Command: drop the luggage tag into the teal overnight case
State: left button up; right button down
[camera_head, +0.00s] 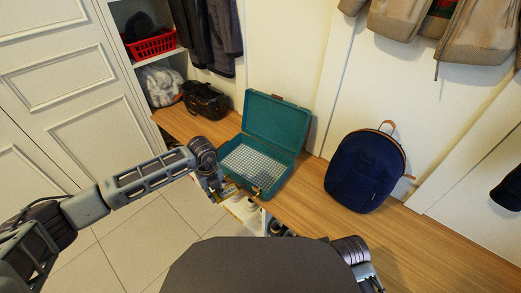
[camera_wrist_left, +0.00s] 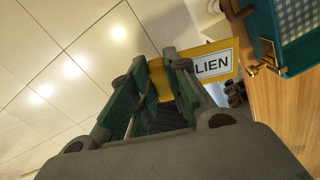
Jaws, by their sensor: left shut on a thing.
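The luggage tag (camera_wrist_left: 212,66) is yellow with a white label; the letters "LIEN" show in the left wrist view. My left gripper (camera_wrist_left: 160,66) is shut on it, and the fingers hide part of it. In the head view my left gripper (camera_head: 219,191) is at the near left corner of the teal overnight case (camera_head: 277,120), outside its rim. The case stands open on the bench, lid raised at the back, with a pale checked lining. Its corner and brass latch show at the upper right of the left wrist view (camera_wrist_left: 262,27).
The wooden bench (camera_head: 420,238) holds a navy backpack (camera_head: 364,175) right of the case and a black bag (camera_head: 205,100) behind it to the left. Coats hang above. Tiled floor lies left of the bench. A red basket (camera_head: 151,46) sits on a shelf.

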aim_at(251, 168)
jog(key=i+j+z, duration=0.2)
jog(key=j+z, duration=0.15)
jog(key=i+j+z, duration=0.1)
jog(key=j+z, duration=0.2)
jog(key=i+j+z, duration=0.1)
jog(key=j+z, duration=0.25)
jog(key=j, duration=0.2)
jog(key=j+z, duration=0.3)
jog(key=j, duration=0.15)
